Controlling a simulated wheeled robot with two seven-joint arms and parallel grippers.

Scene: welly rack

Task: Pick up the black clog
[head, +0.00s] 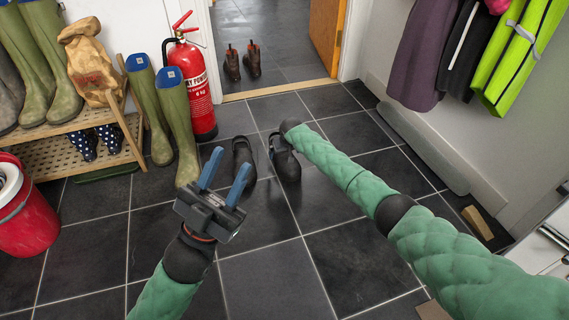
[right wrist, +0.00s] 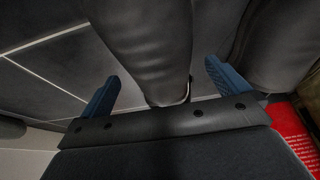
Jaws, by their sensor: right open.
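Two black clogs stand side by side on the tiles in the head view: a left one (head: 243,160) and a right one (head: 287,168). My right arm reaches down to the right clog, and its wrist hides part of that clog and the fingers there. In the right wrist view, my right gripper (right wrist: 162,72) is open, with a blue finger on either side of a dark clog (right wrist: 148,40); contact cannot be told. The other clog (right wrist: 285,45) shows at the right. My left gripper (head: 231,160) is open and empty, held above the floor in front of the left clog.
Green wellies (head: 178,120) and a red fire extinguisher (head: 200,90) stand left of the clogs. A wooden rack (head: 55,155) and red bucket (head: 28,225) are further left. Coats hang at the right. Floor in front is clear.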

